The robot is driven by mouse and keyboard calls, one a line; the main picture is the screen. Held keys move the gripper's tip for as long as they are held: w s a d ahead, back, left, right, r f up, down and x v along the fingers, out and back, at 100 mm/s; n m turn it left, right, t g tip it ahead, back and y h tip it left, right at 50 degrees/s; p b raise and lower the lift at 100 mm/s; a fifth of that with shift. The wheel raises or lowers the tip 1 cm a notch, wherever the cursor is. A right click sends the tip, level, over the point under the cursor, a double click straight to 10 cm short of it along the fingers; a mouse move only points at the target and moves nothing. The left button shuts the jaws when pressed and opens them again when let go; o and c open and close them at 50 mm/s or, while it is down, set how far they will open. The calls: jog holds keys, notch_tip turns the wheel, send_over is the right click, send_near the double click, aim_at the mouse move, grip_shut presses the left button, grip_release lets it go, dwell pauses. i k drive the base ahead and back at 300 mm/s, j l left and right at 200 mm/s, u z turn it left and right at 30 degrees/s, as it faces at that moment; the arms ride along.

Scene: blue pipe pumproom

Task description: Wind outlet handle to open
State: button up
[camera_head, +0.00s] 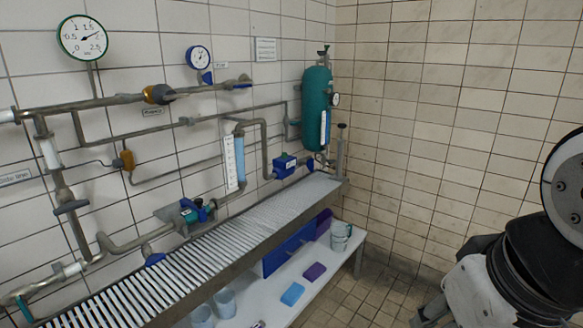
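Several valve handles sit on the wall pipework; the labels are too small to read, so I cannot tell which is the outlet handle. A blue lever (242,86) is at the right end of the upper pipe. A teal handle (25,305) is at the lower left. A blue wheel-like handle (198,210) tops the green pump or valve. My arm enters at the right. A dark part at its lower end, perhaps my gripper (430,312), is cut by the frame, far from the pipes.
A slatted grating bench (215,248) runs below the pipes. Its lower white shelf (262,300) holds cups, a blue crate and coloured blocks. A green tank (316,108) stands in the corner. Gauges (83,36) hang above. The tiled floor (365,300) is clear between bench and arm.

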aim_at(311, 162)
jog(key=i+l+u, duration=0.1)
jog(key=i+u, duration=0.15)
jog(key=i, duration=0.25)
jog(key=i+l+u, duration=0.2)
jog(key=i, duration=0.35)
jog(key=i+l+u, duration=0.25)
jog(key=i, duration=0.2)
jog(key=i+l+u, duration=0.25)
jog(key=i+l, duration=0.2)
